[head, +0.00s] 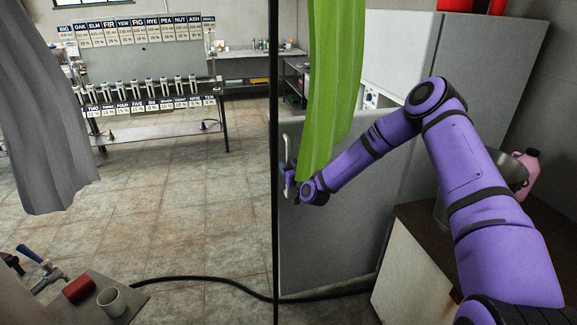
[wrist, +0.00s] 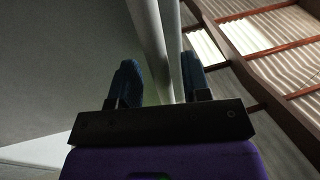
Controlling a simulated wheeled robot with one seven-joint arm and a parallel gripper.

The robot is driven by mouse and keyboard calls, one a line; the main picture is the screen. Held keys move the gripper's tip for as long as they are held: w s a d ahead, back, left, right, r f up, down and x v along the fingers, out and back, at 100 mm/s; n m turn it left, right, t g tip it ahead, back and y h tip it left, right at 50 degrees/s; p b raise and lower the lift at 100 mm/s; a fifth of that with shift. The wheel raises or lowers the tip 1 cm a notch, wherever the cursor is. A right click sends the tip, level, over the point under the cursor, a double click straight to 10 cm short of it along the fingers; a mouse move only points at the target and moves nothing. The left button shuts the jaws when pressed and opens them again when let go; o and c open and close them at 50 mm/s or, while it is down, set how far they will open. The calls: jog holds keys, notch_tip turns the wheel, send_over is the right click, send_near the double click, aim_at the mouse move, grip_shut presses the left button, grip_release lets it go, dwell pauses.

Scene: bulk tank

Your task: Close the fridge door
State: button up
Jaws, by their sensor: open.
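The grey fridge (head: 468,80) stands at the right. Its grey lower door (head: 335,235) stands out into the room, open. A pale upright handle (head: 287,150) is on the door's left edge. My gripper (head: 290,180) is at that handle, partly hidden by my wrist. In the wrist view my two dark blue fingers (wrist: 162,82) are apart. The pale handle bar (wrist: 150,35) runs between them, and I cannot tell whether either finger touches it. The door's grey face (wrist: 60,80) fills the left of the wrist view.
A green strip curtain (head: 335,70) hangs close above my forearm, and a thin dark post (head: 273,120) stands left of the door. A dark hose (head: 205,280) crosses the floor below. The tiled floor (head: 190,200) to the left is open.

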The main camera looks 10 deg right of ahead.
jog(key=v, duration=0.9)
jog(key=shift+s+d, duration=0.15)
jog(key=shift+s, duration=0.15)
